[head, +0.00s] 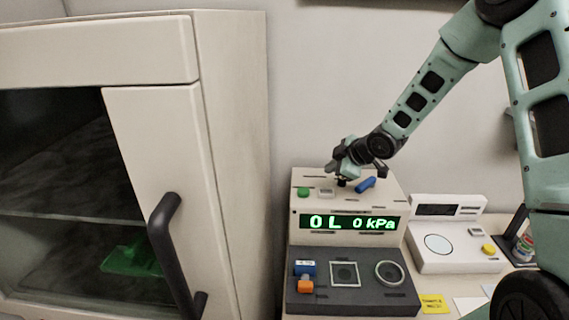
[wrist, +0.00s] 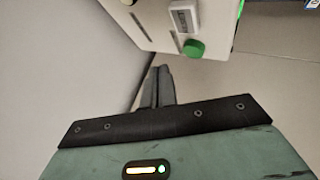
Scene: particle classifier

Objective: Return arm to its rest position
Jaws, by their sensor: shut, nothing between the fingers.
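My gripper (wrist: 156,73) is shut, with its dark fingers together and nothing between them. In the head view my arm reaches in from the upper right, and my gripper (head: 336,168) is over the top rear of the particle classifier (head: 300,231). The classifier has a green display reading "0 L 0 kPa". A green button (head: 303,192) and a blue part (head: 365,184) are on its top. In the wrist view the green button (wrist: 194,49) is close to the right of my fingertips, apart from them.
A tall cabinet (head: 235,150) with a dark handle (head: 165,240) stands at the left. A white scale-like device (head: 440,262) with a yellow button sits right of the classifier. The wall is behind. A yellow note (head: 434,303) lies at the front.

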